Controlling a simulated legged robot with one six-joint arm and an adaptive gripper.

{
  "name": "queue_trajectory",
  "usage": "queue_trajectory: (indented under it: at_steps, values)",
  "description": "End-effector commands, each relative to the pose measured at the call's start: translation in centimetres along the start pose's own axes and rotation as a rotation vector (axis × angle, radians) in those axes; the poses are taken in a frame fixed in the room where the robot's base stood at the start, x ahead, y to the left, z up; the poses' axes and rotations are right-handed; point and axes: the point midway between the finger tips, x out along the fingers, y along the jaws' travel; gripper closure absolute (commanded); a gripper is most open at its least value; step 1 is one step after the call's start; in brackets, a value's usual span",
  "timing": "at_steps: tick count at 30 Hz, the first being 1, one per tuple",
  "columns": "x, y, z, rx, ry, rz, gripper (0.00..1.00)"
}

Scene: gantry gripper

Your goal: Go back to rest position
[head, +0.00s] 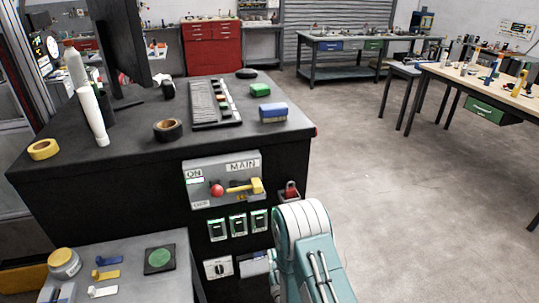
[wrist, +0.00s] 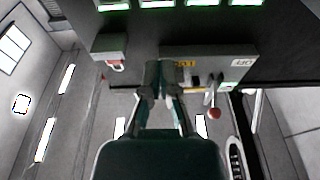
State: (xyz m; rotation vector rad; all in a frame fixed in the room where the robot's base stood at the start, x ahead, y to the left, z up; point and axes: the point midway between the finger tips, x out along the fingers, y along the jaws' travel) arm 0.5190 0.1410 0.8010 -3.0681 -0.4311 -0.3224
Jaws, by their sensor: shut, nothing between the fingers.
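In the head view my teal and white arm (head: 308,240) rises at the lower middle, in front of the black cabinet; my gripper is not visible there. In the wrist view my gripper (wrist: 160,68) is shut and empty, its fingertips close together in front of the switch panel (wrist: 225,58). I cannot tell whether they touch it. The grey MAIN panel (head: 225,172) has a red ball knob (head: 216,189) and a yellow lever (head: 245,187) lying roughly level, pointing right. The red knob also shows in the wrist view (wrist: 214,113), right of my fingers.
Green-lit switches (head: 238,224) sit below the panel. A red-fronted box (head: 290,191) is beside my arm. The black cabinet top (head: 130,135) holds tape rolls, a keyboard and a blue block (head: 273,112). A lower table (head: 125,283) stands front left. Open floor (head: 400,200) lies right.

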Motion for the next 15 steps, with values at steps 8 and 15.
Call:
queue_trajectory:
  at_steps: [8,15]
  values:
    - [4.0,1.6,-3.8,-0.005,-0.108,0.028,1.0]
    - [6.8,3.7,-8.9,-0.006,-0.276,0.064,1.0]
